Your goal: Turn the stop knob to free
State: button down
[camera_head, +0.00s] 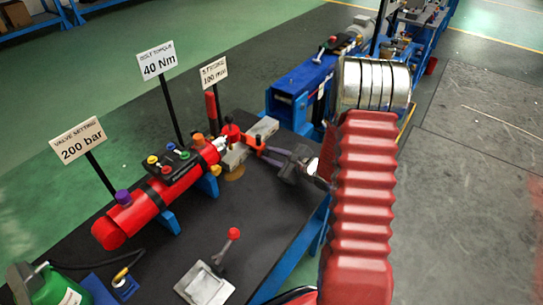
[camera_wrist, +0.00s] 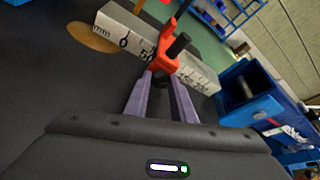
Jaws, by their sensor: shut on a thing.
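An orange stop (camera_wrist: 165,62) with a short black pin (camera_wrist: 178,46) sits on the grey scale bar (camera_wrist: 128,32) in the wrist view. The orange stop also shows in the head view (camera_head: 256,143), at the end of the red cylinder. My gripper (camera_wrist: 161,82) is shut on the near part of the stop, one grey-purple finger on each side. I take this part for the stop knob; the fingertips partly hide it. In the head view my gripper (camera_head: 266,155) reaches it from the right. I cannot read a free or locked mark.
The red cylinder (camera_head: 150,205) carries several coloured knobs. Signs reading 200 bar (camera_head: 80,140), 40 Nm (camera_head: 158,60) and 100 mm (camera_head: 214,72) stand behind. A red-tipped lever (camera_head: 233,234) rises from a metal plate in front. A blue frame (camera_head: 300,85) stands beyond.

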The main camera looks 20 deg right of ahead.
jog(key=c, duration=1.5)
grip_release()
jog(key=shift+s, duration=0.1)
jog(key=v, duration=1.3)
jog(key=shift+s+d+r, duration=0.1)
jog(key=shift+s, duration=0.2)
